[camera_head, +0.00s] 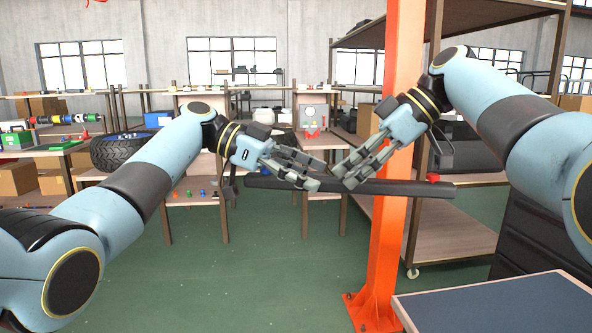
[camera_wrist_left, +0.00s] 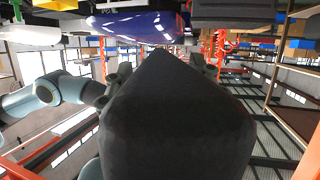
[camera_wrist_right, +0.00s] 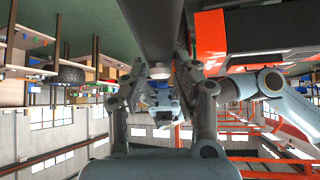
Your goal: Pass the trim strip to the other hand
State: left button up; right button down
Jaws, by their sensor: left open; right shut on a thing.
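The trim strip (camera_head: 400,188) is a long dark bar lying level across the middle of the head view. My right gripper (camera_head: 344,176) is shut on it near its middle. My left gripper (camera_head: 316,175) is open, with its fingers at the strip just left of the right fingers; the two sets of fingertips almost meet. In the left wrist view the strip (camera_wrist_left: 175,125) fills the middle, end-on, and hides most of the left fingers. In the right wrist view the strip (camera_wrist_right: 155,30) runs up from between the right fingers. Whether the left fingers touch it, I cannot tell.
An orange post (camera_head: 388,240) stands behind the strip's right half. A wheeled shelf (camera_head: 440,225) is behind it on the right. A blue-topped table (camera_head: 500,303) is at the lower right. Workbenches with a black tyre (camera_head: 118,151) stand at the back left. The green floor ahead is clear.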

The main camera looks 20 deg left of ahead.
pick_arm(q)
grip_shut()
pick_arm(e)
jog(key=c, duration=0.9)
grip_release()
